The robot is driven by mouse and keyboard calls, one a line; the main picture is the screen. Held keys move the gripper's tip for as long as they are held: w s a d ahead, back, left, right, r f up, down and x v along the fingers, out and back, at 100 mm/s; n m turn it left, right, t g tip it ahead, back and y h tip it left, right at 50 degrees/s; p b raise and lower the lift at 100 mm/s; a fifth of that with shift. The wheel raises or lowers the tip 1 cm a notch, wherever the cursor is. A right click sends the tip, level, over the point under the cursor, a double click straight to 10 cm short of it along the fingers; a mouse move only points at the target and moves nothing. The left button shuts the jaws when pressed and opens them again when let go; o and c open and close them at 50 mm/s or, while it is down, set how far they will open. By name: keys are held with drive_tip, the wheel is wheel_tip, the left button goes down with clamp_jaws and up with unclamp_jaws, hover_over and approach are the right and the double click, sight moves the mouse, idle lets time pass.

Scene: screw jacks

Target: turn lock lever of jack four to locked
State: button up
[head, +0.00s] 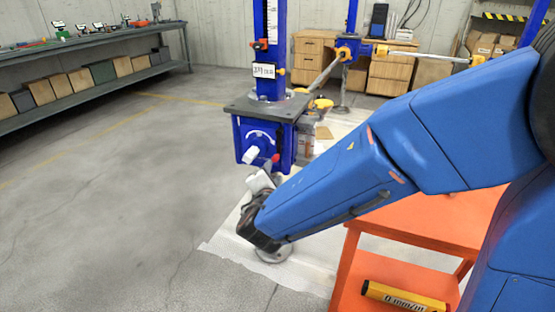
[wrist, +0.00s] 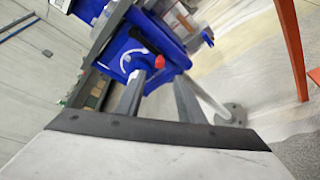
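The jack (head: 264,135) stands at the centre of the head view, a blue box under a dark plate. Its front has a white curved scale, a white cylindrical part and a red-tipped lever (head: 275,158). In the wrist view the lever's red tip (wrist: 159,62) shows at the end of a dark rod, in front of the blue box (wrist: 130,52). My gripper (wrist: 159,80) is open, one finger on each side of the red tip in the picture. Contact cannot be made out. In the head view my gripper (head: 266,173) is just below the box, partly hidden by my wrist.
An orange table (head: 440,225) with a yellow spirit level (head: 405,297) on its lower shelf stands at right. A rod (head: 430,56) runs right from a second blue fixture. A workbench (head: 90,42) lines the left wall. The floor left of the jack is clear.

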sight(275, 160)
drive_tip(key=x, duration=1.4)
drive_tip(key=shift+s, duration=0.1)
clamp_jaws()
